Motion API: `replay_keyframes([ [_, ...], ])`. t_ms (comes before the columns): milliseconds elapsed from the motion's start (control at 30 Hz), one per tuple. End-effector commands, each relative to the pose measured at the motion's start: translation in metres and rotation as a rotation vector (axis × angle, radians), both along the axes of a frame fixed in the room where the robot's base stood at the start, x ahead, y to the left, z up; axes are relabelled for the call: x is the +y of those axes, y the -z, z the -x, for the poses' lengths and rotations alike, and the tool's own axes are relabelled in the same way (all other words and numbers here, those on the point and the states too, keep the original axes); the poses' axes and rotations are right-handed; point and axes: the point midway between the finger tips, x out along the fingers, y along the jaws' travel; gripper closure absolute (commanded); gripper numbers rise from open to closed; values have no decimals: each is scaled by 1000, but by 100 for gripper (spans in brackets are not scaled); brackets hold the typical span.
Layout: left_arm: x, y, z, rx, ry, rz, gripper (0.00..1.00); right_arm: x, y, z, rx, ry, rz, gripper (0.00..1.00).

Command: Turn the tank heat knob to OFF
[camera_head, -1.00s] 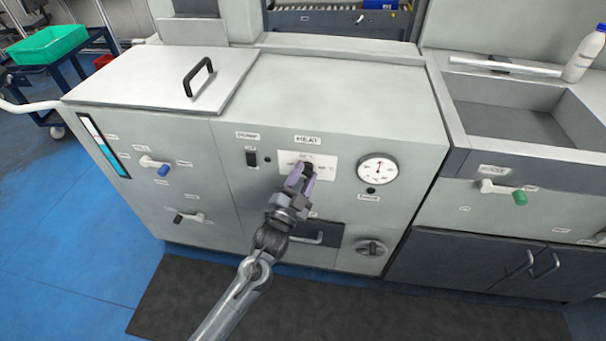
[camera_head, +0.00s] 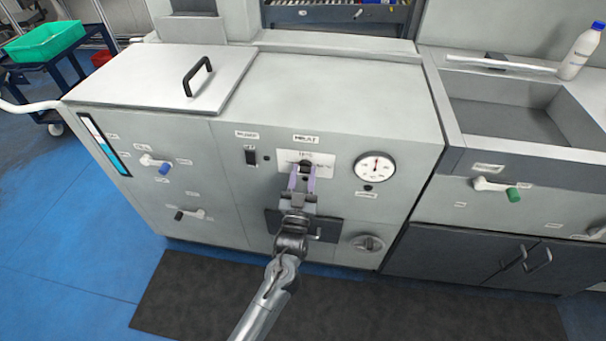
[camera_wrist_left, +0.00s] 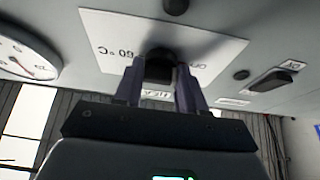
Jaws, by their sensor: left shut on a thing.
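The tank heat knob (camera_head: 305,165) is small and black. It sits on a white label plate under the HEAT sign on the tank's front panel. My left gripper (camera_head: 303,174) is at the knob from below, its two purple-grey fingers on either side, shut on it. In the left wrist view the black knob (camera_wrist_left: 160,66) shows between the fingertips. The plate there (camera_wrist_left: 112,40) reads "60°C" upside down, with part of another marking on the right. The fingers hide much of the knob, and I cannot tell where its pointer is. My right gripper is not in view.
A round dial gauge (camera_head: 375,167) is right of the knob and a black switch (camera_head: 251,157) is left. A dark drawer (camera_head: 328,231) and a round valve knob (camera_head: 367,244) are below. A sink (camera_head: 505,118) stands at the right.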

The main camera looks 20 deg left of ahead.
Motion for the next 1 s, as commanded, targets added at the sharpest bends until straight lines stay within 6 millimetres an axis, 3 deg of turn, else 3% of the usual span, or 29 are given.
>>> replay_keyframes([
  [500, 0, -1, 0, -6, 0, 23, 90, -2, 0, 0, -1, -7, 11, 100],
  [533, 0, -1, 0, -6, 0, 23, 58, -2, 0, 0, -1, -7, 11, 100],
  [667, 0, 0, 0, -6, 0, 23, 38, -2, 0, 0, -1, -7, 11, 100],
  [1000, 0, 0, 1, -4, 1, 22, 36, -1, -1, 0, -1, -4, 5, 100],
])
